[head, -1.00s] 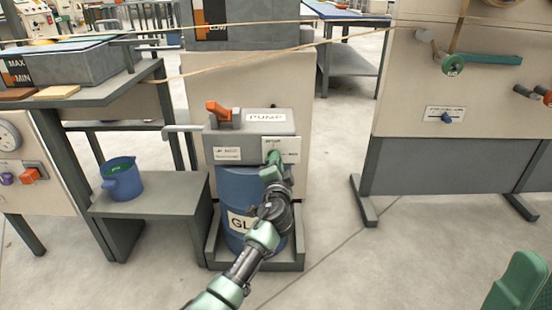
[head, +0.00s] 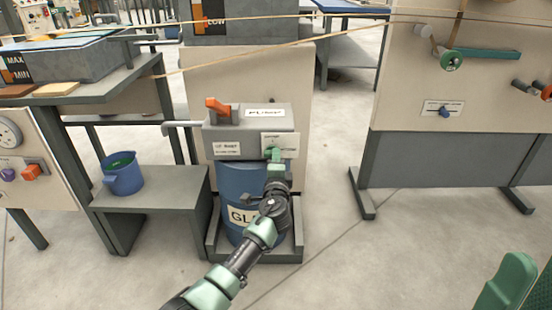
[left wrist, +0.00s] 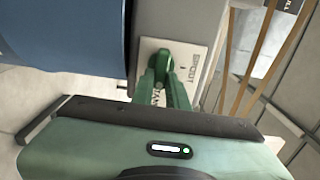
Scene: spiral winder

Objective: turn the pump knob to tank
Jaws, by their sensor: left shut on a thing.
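The pump (head: 232,146) is a grey box on a blue drum (head: 240,183), with an orange lever (head: 219,106) on top. A white lettered plate (head: 287,139) on its right front carries the small green pump knob (head: 272,153). My left gripper (head: 274,164) is shut on the knob at the plate. In the left wrist view its green fingers (left wrist: 164,82) meet at the plate (left wrist: 195,66) and cover part of it. The lettering there is partly readable, with "TAN" near the fingers. The knob's exact pointing is hard to tell.
A blue bucket (head: 122,174) stands on a low grey bench (head: 160,190) to the left. A spout pipe (head: 180,124) sticks out left from the pump. A beige panel (head: 460,90) stands at the right. The floor between is clear.

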